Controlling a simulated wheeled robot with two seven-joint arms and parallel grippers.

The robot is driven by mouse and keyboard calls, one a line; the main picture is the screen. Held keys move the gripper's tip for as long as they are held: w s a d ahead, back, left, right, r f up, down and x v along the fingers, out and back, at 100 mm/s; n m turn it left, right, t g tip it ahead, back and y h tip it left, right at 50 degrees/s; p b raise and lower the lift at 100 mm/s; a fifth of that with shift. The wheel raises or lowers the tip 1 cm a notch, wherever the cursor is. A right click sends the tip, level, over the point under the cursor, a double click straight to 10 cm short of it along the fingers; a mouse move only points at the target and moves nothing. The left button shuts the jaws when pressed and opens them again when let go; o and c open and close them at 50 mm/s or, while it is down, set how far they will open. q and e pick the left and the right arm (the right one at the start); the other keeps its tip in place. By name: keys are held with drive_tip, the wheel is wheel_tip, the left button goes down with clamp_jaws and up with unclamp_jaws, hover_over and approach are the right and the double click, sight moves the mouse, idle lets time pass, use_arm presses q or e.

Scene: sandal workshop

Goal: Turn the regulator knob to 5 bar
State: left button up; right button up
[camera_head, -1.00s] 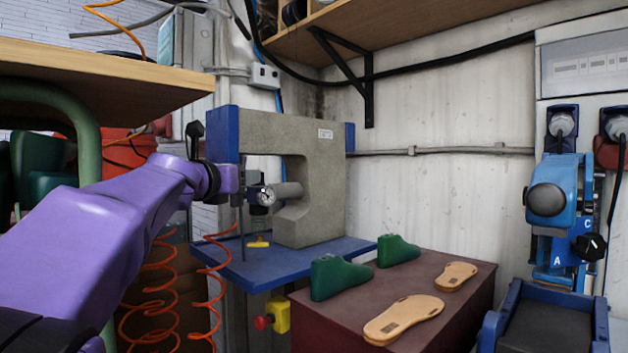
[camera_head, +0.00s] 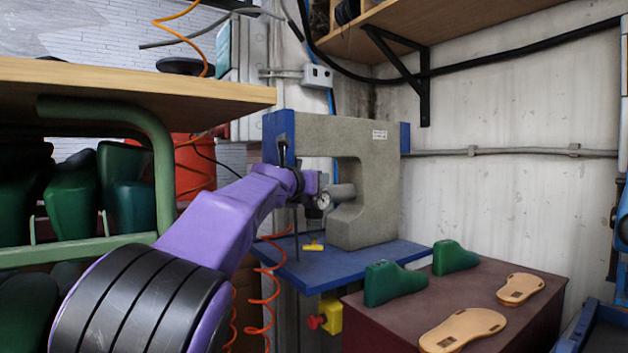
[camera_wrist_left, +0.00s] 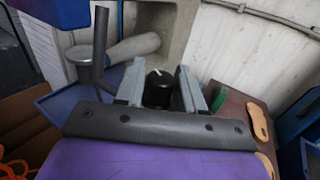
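The regulator knob (camera_wrist_left: 158,90) is black with a white pointer mark on top. In the left wrist view it sits between the two grey fingers of my left gripper (camera_wrist_left: 160,92), with a finger close against each side and no clear gap. In the head view my purple left arm reaches to the press, and the left gripper (camera_head: 316,184) is beside the round white-faced pressure gauge (camera_head: 324,201). The knob is hidden there, and the gauge reading is too small to make out. My right gripper is not in view.
The grey press (camera_head: 375,135) stands on a blue table (camera_head: 370,262). A maroon bench (camera_head: 400,310) at right holds green lasts (camera_head: 388,283) and tan soles (camera_head: 462,330). An orange coiled hose (camera_head: 262,290) hangs below.

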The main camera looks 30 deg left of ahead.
use_arm(q)
drive_tip(key=shift+m+h, duration=0.4)
drive_tip(key=shift+h, duration=0.2)
drive_tip(key=shift+m+h, duration=1.2)
drive_tip(key=shift+h, duration=0.7)
drive_tip(key=o, duration=0.9)
drive_tip(key=shift+o, duration=0.2)
